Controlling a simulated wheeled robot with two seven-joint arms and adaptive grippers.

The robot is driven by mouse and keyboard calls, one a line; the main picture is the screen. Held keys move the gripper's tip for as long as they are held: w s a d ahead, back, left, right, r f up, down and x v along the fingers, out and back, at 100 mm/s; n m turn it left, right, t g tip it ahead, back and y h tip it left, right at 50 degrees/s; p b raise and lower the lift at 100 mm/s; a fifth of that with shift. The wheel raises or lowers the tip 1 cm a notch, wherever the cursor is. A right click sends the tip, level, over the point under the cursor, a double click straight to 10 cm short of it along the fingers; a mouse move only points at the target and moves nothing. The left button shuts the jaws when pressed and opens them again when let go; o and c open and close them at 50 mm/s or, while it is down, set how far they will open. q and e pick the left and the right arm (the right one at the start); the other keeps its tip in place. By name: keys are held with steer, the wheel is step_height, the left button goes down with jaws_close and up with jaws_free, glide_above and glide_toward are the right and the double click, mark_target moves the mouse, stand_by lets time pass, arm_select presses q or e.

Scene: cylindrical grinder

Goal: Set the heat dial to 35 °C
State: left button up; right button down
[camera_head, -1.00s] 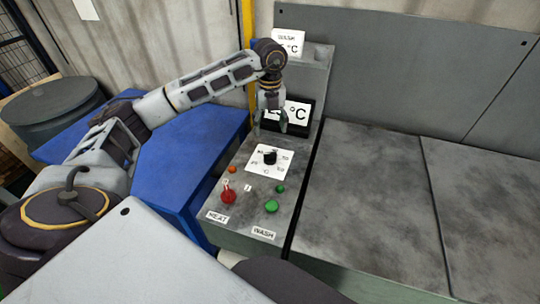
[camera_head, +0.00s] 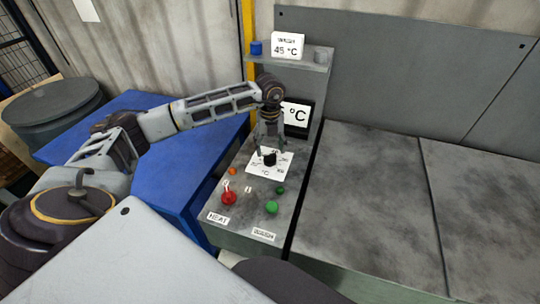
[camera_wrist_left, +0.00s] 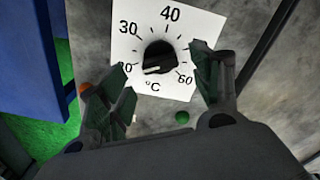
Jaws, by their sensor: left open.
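The heat dial is a black knob (camera_head: 269,158) on a white square scale plate (camera_head: 257,172) on the grey control panel. In the left wrist view the knob (camera_wrist_left: 160,57) sits among marks 30, 40 and 60; another number at left is partly covered by a finger. Its white pointer line is turned to the lower left, below 30. My left gripper (camera_head: 271,150) is open above the knob. In the left wrist view its green-padded fingers (camera_wrist_left: 160,82) stand on either side of the knob, apart from it. My right gripper is not in view.
A display (camera_head: 298,114) behind the dial shows °C, its digits partly hidden by my arm. A card (camera_head: 288,46) on the shelf reads 45 °C. A blue table (camera_head: 190,150) is at left.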

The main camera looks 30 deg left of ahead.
mark_target(270, 154)
arm_select(q)
step_height(270, 154, down, 3)
steer(key=shift+f, duration=0.2)
steer(key=shift+f+p, duration=0.3)
steer(key=shift+f, duration=0.55)
steer(key=c, duration=1)
